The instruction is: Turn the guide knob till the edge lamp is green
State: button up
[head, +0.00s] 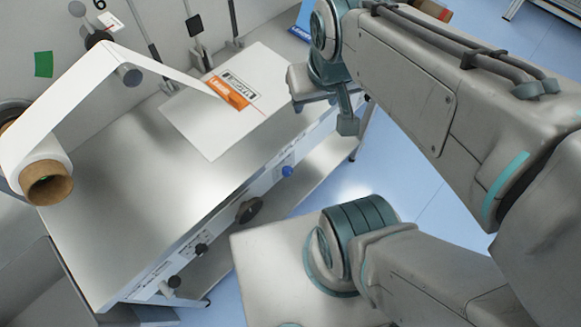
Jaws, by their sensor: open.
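Along the converter's front panel sit a blue knob (287,171), a larger dark knob (248,210), a small black knob (201,249) and a grey knob (170,285). Their labels are too small to read, so I cannot tell which is the guide knob. I cannot make out a lit edge lamp; a flat green patch (43,64) shows on the back panel. My gripper (346,122) hangs above and right of the blue knob, apart from the knobs. It is open, with one finger showing clearly and nothing visible in it.
A white web runs from a roll (45,172) over a dark roller (129,74) to a white plate (212,128) with an orange block (228,93). The metal tabletop (130,180) is mostly clear. Blue floor (430,195) is open at the right.

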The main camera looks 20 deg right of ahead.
aim_at(288, 171)
jog(key=u, duration=0.65)
jog(key=k, duration=1.1)
jog(key=z, duration=0.8)
